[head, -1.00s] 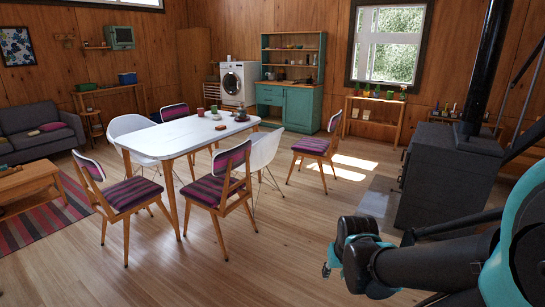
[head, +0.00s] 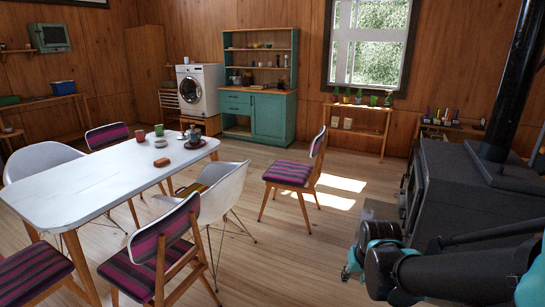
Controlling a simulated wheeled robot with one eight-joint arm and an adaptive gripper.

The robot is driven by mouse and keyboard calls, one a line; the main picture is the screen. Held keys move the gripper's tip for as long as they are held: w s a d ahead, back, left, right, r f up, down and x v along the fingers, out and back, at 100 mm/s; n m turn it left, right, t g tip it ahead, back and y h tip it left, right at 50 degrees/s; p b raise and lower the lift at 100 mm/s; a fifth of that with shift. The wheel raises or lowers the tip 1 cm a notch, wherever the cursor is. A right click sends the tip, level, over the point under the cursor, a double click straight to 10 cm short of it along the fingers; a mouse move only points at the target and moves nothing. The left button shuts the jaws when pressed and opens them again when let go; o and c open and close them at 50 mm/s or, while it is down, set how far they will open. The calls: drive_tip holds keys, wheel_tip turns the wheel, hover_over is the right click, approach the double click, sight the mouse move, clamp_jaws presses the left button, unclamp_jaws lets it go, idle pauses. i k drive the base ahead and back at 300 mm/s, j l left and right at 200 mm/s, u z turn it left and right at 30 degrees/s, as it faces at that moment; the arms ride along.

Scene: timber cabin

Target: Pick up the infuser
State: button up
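I cannot pick out the infuser for certain; the small items in view are too small to tell. On the white table (head: 85,187) stand a red mug (head: 140,135), a green mug (head: 159,130), a small orange-brown item (head: 162,162) and a small pot-like item (head: 194,134) on a brown base near the far right end. My gripper (head: 349,272) shows at the lower right, partly behind my arm, over the floor and well apart from the table. Its fingers are too small and hidden to tell open from shut.
Chairs ring the table, with a striped chair (head: 291,173) standing apart on its right. A black stove (head: 470,200) stands close on the right. A teal hutch (head: 262,95), a washing machine (head: 199,90) and a plant shelf (head: 357,115) line the back wall. Floor between is clear.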

sight(193, 131)
drive_tip(key=i+u, duration=0.15)
drive_tip(key=i, duration=0.35)
drive_tip(key=i+l+u, duration=0.15)
drive_tip(key=i, duration=0.3)
drive_tip(key=i+l+u, duration=0.1)
drive_tip(key=i, duration=0.35)
drive_tip(key=i+l+u, duration=0.1)
drive_tip(key=i+u, duration=0.2)
drive_tip(key=u, duration=0.15)
drive_tip(key=i+l+u, duration=0.2)
drive_tip(key=u, duration=0.25)
drive_tip(key=i+l+u, duration=0.4)
drive_tip(key=l+u, duration=0.25)
drive_tip(key=u, duration=0.2)
drive_tip(key=i+l+u, duration=0.4)
drive_tip(key=l, duration=0.25)
drive_tip(key=l+u, duration=0.2)
drive_tip(key=l, duration=0.1)
